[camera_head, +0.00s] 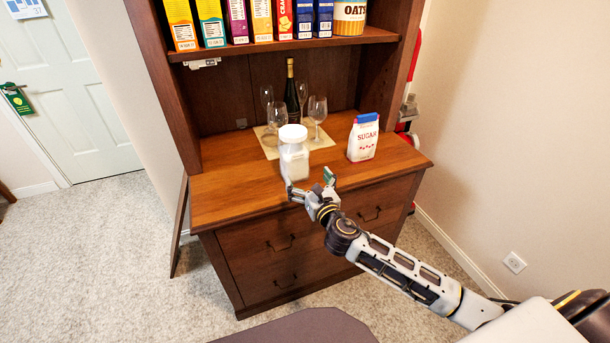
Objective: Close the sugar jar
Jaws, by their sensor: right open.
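The sugar jar (294,161) is a clear jar with white contents, standing upright near the front of the wooden hutch's counter (233,193). A white lid (293,132) sits on top of it; whether it is fully seated cannot be told at this size. My right gripper (310,185) is open at the counter's front edge, just in front of and below the jar, with its fingers spread. It holds nothing that I can see. Whether a finger touches the jar is unclear. My left gripper is not in view.
A sugar bag (363,138) stands to the right of the jar. Behind it are several wine glasses (318,108) and a dark bottle (291,91) on a beige mat (323,140). A shelf (290,46) with several boxes overhangs the counter. The counter's left part is clear.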

